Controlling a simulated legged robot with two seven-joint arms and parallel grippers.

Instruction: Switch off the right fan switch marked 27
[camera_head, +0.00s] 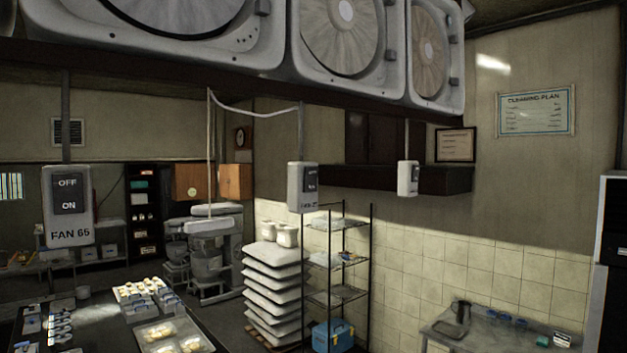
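Several switch boxes hang on rods below a row of fans. The left box (68,205) is nearest and reads FAN 65, with OFF above ON on a dark rocker. The middle box (302,188) has a dark rocker and a label that starts with FAN; its number is too small to read surely, possibly 27. The right box (408,179) is smaller and farther off, with no readable label. I cannot tell which way the rockers are set. Neither of my grippers is in view.
Large fans (341,35) sit on a dark beam (240,82) across the top. A table with trays of dough (172,335) is at lower left. Stacked sacks (272,290), a wire rack (338,265) and a side table (480,335) stand beyond. The air around the boxes looks clear.

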